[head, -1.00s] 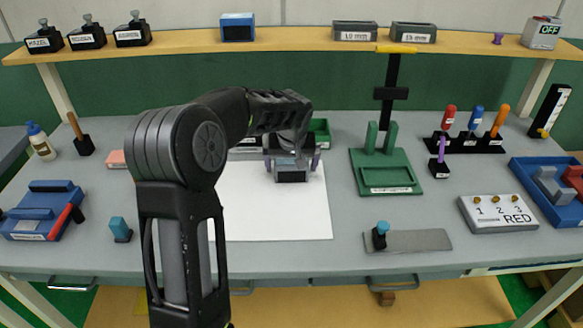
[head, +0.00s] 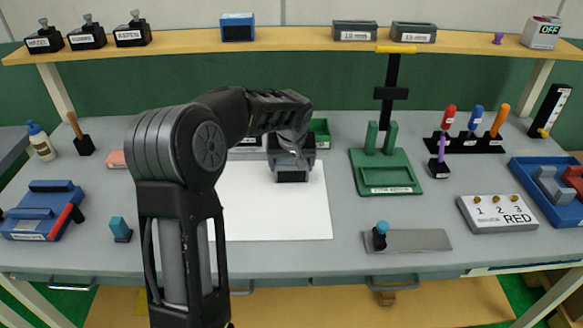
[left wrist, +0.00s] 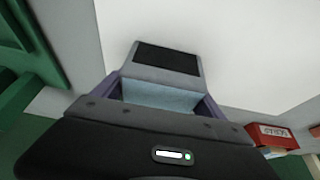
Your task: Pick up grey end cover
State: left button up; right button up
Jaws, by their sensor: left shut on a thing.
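The grey end cover (head: 293,177) is a small grey block with a dark panel on the side facing me, at the back of the white sheet (head: 275,215). My left gripper (head: 291,161) is over it, reaching down from behind the arm, shut on it. In the left wrist view the cover (left wrist: 190,68) sits between the purple fingers of the gripper (left wrist: 165,88), its dark panel facing the camera. A pale blue surface shows between the fingers. I cannot tell whether the cover touches the sheet. My right gripper is not in view.
A green bin (head: 319,131) stands just behind the gripper. A green stand (head: 385,172) is to the right, and a grey plate with a blue-topped knob (head: 420,240) lies front right. A blue fixture (head: 42,212) is at left. The front of the white sheet is clear.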

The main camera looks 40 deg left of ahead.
pick_arm(q)
notch_tip(320, 180, up, 10)
jog(key=shift+r+b, duration=0.1)
jog(key=shift+b, duration=0.25)
dwell(0.7)
